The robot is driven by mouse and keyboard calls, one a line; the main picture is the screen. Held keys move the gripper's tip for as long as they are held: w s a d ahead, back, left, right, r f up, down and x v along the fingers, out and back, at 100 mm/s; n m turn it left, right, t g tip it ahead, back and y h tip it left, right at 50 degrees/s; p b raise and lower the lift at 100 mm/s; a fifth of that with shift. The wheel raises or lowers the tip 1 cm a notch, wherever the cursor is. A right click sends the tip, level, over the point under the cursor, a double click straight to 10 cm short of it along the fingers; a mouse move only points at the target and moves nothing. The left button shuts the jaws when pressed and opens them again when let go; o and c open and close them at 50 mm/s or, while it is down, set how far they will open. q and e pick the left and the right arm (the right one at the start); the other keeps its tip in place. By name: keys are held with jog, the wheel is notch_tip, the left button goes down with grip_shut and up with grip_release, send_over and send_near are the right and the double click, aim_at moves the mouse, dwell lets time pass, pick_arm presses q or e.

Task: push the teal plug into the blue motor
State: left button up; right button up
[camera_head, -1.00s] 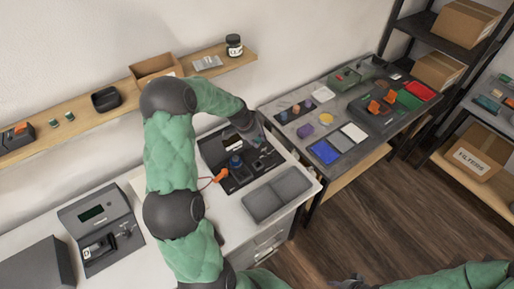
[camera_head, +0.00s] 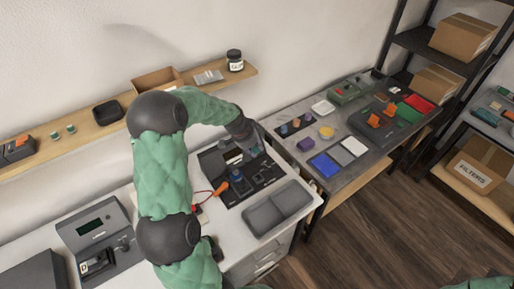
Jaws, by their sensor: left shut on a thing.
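The blue motor (camera_head: 236,174) stands on the black board (camera_head: 240,194) on the white workbench. My left gripper (camera_head: 258,150) is over the back right part of this board, to the right of the blue motor and apart from it. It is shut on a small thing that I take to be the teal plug. The plug itself is too small and too hidden by the fingers to make out clearly. My right gripper is out of view; only a bit of the green right arm shows at the bottom right edge.
An orange clip with a red lead (camera_head: 219,188) lies at the board's left edge. A grey two-part tray (camera_head: 262,217) lies in front of the board. A tester with a screen (camera_head: 97,237) stands at left. A wooden shelf (camera_head: 92,137) runs behind. A grey table (camera_head: 298,151) with parts is at right.

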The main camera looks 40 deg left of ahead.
pick_arm(q)
jog(key=s+a+b, duration=0.1)
jog(key=s+b, duration=0.2)
jog(key=s, duration=0.4)
jog(key=shift+s, duration=0.15)
dwell(0.4)
jog(key=shift+f+b, duration=6.3)
jog(key=shift+f, duration=0.85)
jog(key=shift+f+b, duration=1.05)
jog(key=shift+b, duration=0.25)
